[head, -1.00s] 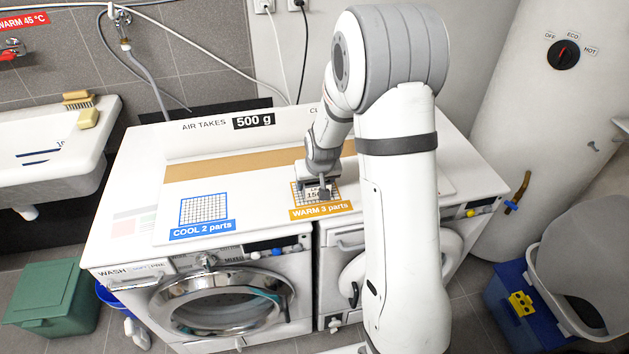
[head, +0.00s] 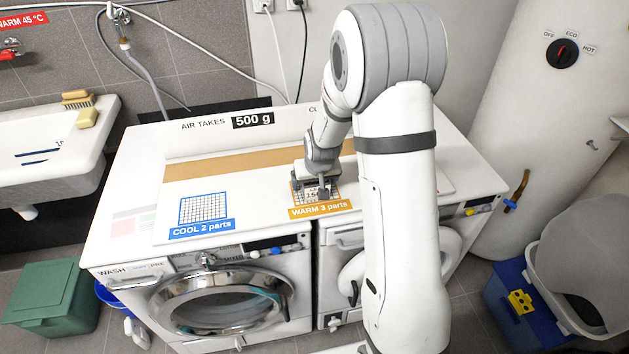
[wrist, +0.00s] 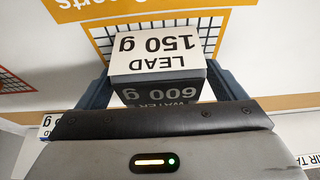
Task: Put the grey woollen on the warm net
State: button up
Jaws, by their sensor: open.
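A dark grey block with a white top label reading "LEAD 150 g" (wrist: 158,55) and "WATER 600 g" on its side stands on the orange-edged warm net (wrist: 97,38) in the wrist view. In the head view my gripper (head: 312,188) is low over the warm net (head: 336,195), behind the "WARM 3 parts" label, and mostly hides the block.
The blue-edged cool net (head: 203,208) lies empty to the left on the white top (head: 130,185). A tan strip (head: 225,162) runs behind both nets. A sink (head: 50,160) is at the left and a white tank (head: 550,120) at the right. The top between the nets is clear.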

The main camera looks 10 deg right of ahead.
jog(key=b+v, duration=0.1)
jog(key=v, duration=1.1)
jog(key=s+r, duration=0.3)
jog(key=s, duration=0.9)
jog(key=s+r+g, duration=0.1)
jog(key=s+r, duration=0.3)
jog(key=s, duration=0.8)
jog(key=shift+d+r, duration=0.1)
jog(key=shift+r, duration=0.05)
